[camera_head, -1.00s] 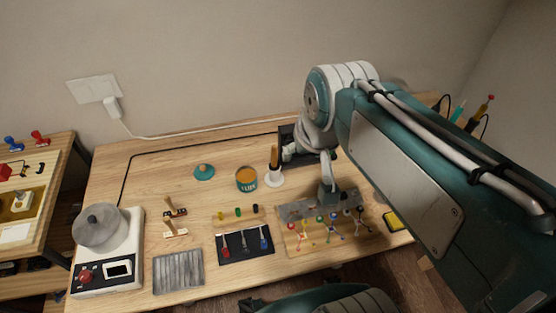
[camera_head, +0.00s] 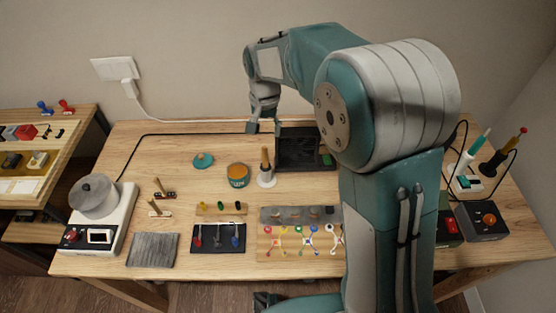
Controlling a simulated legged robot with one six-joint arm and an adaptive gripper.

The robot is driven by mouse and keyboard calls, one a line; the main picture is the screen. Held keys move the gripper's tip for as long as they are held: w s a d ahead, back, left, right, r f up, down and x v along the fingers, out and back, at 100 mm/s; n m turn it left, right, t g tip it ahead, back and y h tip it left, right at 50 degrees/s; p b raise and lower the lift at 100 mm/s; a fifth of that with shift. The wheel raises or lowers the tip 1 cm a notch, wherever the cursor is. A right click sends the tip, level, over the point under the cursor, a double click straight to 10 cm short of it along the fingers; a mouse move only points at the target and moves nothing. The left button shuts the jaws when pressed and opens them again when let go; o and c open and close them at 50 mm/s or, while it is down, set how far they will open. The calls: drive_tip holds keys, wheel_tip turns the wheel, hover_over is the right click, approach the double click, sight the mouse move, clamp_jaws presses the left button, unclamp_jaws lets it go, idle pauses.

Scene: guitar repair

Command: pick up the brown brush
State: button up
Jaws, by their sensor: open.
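A brown upright handle (camera_head: 265,157), which looks like the brown brush, stands in a small white holder (camera_head: 266,179) near the middle of the table. Its lower end is hidden in the holder. My gripper (camera_head: 264,127) is open, points down and shows just above and behind the handle in the picture. Nothing is between its fingers. The two look apart, but the exact depth gap is hard to tell.
An orange-topped glue can (camera_head: 238,177) stands close left of the holder, with a teal lid (camera_head: 203,160) farther left. A dark tray (camera_head: 305,150) lies right of it. Tool racks (camera_head: 218,238) line the front. My arm hides part of the table's right side.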

sight(266, 156)
wheel_tip(266, 156, down, 9)
drive_tip(key=shift+r, duration=0.2)
wheel_tip(266, 156, down, 2)
drive_tip(key=shift+f, duration=0.1)
drive_tip(key=shift+a+f, duration=0.2)
drive_tip(key=shift+a, duration=0.55)
drive_tip(key=shift+d, duration=0.25)
drive_tip(key=c, duration=0.6)
drive_tip(key=shift+d+r, duration=0.1)
drive_tip(key=shift+d, duration=0.15)
drive_tip(key=shift+c, duration=0.5)
